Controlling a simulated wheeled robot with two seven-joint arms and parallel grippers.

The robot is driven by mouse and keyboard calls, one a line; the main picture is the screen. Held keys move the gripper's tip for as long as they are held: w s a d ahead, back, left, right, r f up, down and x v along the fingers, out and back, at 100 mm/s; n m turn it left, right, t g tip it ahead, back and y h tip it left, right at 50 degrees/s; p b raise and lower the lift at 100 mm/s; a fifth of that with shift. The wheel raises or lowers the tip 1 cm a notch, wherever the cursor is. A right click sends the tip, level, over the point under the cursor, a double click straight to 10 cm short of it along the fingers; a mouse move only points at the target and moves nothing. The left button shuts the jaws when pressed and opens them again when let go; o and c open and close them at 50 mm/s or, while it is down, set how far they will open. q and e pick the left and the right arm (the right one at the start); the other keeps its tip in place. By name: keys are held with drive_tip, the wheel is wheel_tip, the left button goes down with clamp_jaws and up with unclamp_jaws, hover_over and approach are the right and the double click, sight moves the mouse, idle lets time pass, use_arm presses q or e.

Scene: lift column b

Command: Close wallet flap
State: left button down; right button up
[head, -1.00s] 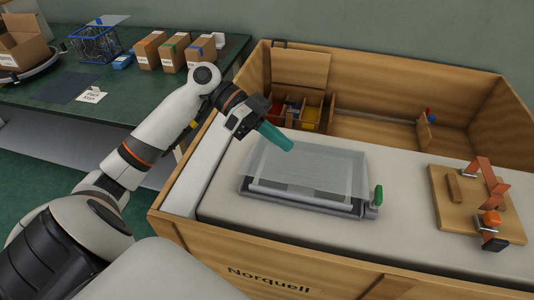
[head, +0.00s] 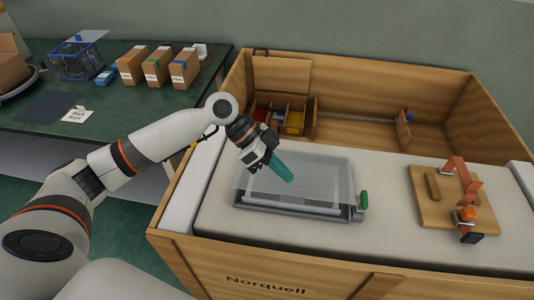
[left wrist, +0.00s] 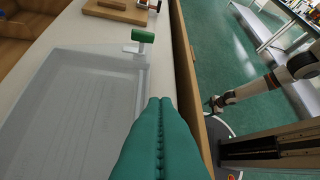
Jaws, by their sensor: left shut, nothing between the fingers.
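The wallet (head: 300,213) is a flat grey frame lying on the pale padded top, with a small green tab at its right corner. A translucent flap (head: 325,172) spreads over it; I cannot tell whether the flap touches the frame all round. In the left wrist view the clear flap (left wrist: 70,105) fills the left side, and the green tab (left wrist: 143,36) is beyond the fingertips. My left gripper (head: 288,179) has teal fingers, shut and empty, with the tips over the middle of the flap. My right gripper (left wrist: 213,104) is small and dark in the left wrist view; its jaws are unclear.
A wooden board with an orange clamp (head: 462,200) sits to the right on the padded top. Behind are a wooden bin with dividers (head: 285,116) and high wooden walls. A green table (head: 135,95) with boxes and a blue wire basket (head: 75,60) stands at the left.

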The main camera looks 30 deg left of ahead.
use_arm(q)
drive_tip(key=f, duration=0.1)
drive_tip(key=d+f, duration=0.1)
drive_tip(key=f, duration=0.1)
drive_tip(key=shift+s+d+f, duration=0.2)
drive_tip(key=shift+s+f, duration=0.1)
drive_tip(key=shift+f, duration=0.1)
drive_tip(key=shift+s+f, duration=0.15)
drive_tip(key=shift+f, duration=0.45)
